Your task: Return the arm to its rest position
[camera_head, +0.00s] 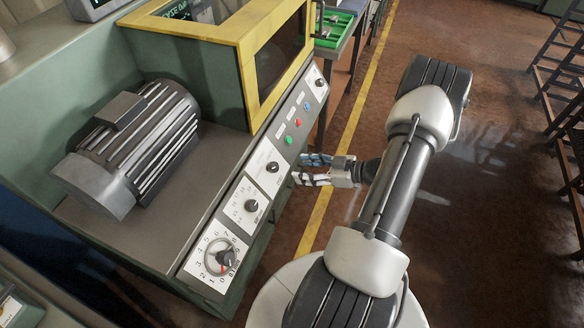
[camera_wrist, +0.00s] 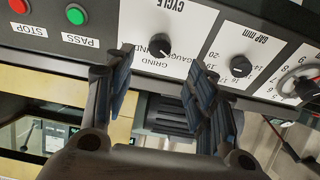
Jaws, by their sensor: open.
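My gripper (camera_head: 318,170) is open and empty in the head view, its two fingers pointing left toward the front panel of the machine. In the wrist view, my gripper (camera_wrist: 158,85) shows both fingers apart with nothing between them. The control panel (camera_head: 258,184) is in front of the fingertips. Its cycle knob (camera_wrist: 159,45) shows between and beyond the fingers in the wrist view. I cannot tell whether a fingertip touches the panel. My arm stretches up the right side of the head view, over the floor.
The green machine has a yellow-framed window (camera_head: 279,55) and a grey motor (camera_head: 138,143) on its top. The panel carries a red button (camera_head: 299,122), a green button (camera_head: 288,139) and a numbered dial (camera_head: 221,258). A rack (camera_head: 566,95) stands far right. Open floor lies between.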

